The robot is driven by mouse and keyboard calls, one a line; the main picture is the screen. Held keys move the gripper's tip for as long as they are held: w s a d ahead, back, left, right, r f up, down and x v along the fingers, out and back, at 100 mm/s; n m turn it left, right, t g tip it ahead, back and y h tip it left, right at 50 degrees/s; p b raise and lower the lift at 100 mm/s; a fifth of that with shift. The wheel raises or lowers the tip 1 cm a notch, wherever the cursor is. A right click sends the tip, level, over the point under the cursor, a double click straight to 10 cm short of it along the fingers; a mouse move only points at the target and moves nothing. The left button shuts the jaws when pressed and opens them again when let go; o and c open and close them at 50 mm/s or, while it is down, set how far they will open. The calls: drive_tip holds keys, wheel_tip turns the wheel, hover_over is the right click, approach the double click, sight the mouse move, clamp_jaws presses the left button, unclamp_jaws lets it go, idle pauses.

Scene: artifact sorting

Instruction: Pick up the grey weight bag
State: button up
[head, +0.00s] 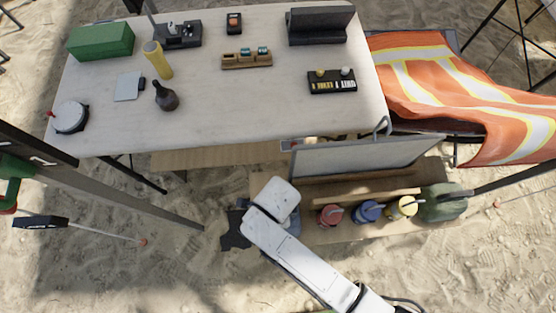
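A small dark grey pouch-like thing (166,97) with a round body and narrow neck sits near the front of the white table, left of its middle. It best fits the grey weight bag, though it is too small to be sure. My white arm reaches in from the bottom. My gripper (234,231) shows as a dark shape at the arm's end, below the table's front edge and well apart from the pouch. Its fingers are not clear, so I cannot tell if it is open or shut.
The white table (225,108) also bears a yellow cylinder (158,60) close behind the pouch, a grey card (129,87) and a round white gauge (71,117). A low wooden bench (320,234) with red, blue and yellow items stands right of my gripper.

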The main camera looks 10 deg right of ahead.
clamp_jaws()
idle(0.3)
idle(0.9)
drive_tip(key=shift+w+r, duration=0.1)
drive_tip(key=shift+r, duration=0.05)
